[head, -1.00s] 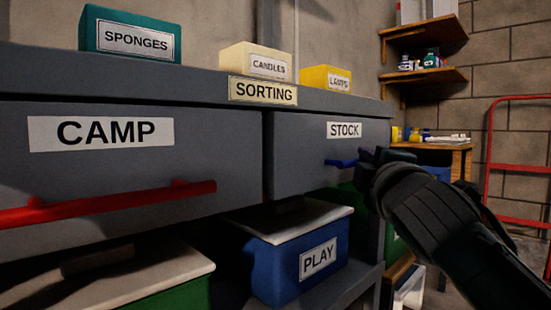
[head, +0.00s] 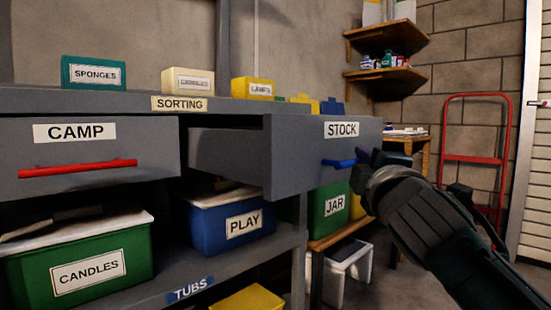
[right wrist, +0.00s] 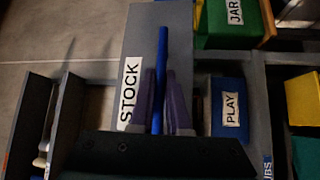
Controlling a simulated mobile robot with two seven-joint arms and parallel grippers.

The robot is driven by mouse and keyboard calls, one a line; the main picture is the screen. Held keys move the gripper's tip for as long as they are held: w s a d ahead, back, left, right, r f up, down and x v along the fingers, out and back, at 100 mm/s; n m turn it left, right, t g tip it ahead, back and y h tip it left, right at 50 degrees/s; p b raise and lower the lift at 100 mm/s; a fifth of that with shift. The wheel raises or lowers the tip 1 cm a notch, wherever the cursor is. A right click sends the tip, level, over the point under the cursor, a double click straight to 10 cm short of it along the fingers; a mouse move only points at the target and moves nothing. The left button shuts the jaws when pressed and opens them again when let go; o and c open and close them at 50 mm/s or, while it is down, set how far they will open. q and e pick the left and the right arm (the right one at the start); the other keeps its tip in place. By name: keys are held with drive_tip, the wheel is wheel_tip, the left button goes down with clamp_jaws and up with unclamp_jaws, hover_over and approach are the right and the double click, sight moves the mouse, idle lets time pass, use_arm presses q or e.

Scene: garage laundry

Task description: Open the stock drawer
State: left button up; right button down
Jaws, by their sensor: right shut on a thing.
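The stock drawer (head: 295,158) is grey with a white STOCK label and stands pulled out from the sorting bench, its side wall showing. Its blue bar handle (head: 338,163) is on the front. My right gripper (head: 368,160) is at the right end of this handle. In the right wrist view, the purple fingers of my right gripper (right wrist: 160,105) are shut on the blue handle (right wrist: 161,60), one on each side. The drawer's contents are hidden in the head view. My left gripper is not in view.
The closed CAMP drawer (head: 95,185) with a red handle is to the left. Below are a green CANDLES tub (head: 125,250), a blue PLAY tub (head: 205,225) and a green JAR tub (head: 318,225). A red hand truck (head: 475,158) stands at the back right. Floor is open around it.

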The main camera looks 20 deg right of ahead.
drive_tip(key=shift+s, duration=0.15)
drive_tip(key=c, duration=0.9)
unclamp_jaws()
drive_tip(key=p+v, duration=0.1)
drive_tip(key=v, duration=0.8)
drive_tip(key=shift+s+a+p, duration=0.2)
drive_tip(key=shift+s+p, duration=0.15)
